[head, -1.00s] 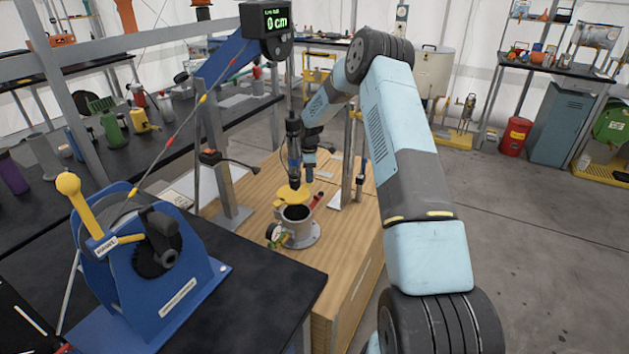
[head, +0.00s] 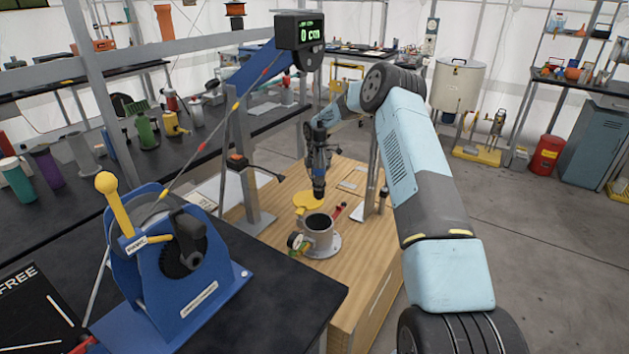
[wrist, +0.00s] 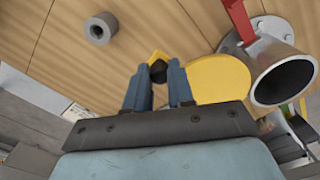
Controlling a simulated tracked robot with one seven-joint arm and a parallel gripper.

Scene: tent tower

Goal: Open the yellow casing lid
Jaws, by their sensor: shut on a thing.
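The yellow casing lid (head: 306,203) is off the mouth of the grey round casing (head: 321,240), just behind it in the head view. The casing's dark opening is uncovered. In the wrist view the lid (wrist: 222,80) is a flat yellow disc beside the open casing (wrist: 283,82). My gripper (head: 318,194) points down at the lid's edge. In the wrist view my gripper (wrist: 158,78) is shut on the lid's handle, with a dark piece and a yellow tip between the fingers. The exact grip contact is partly hidden.
A metal post (head: 252,190) rises to the left. The blue winch (head: 170,262) stands on the black table. A grey ring (wrist: 100,28) lies on the wood.

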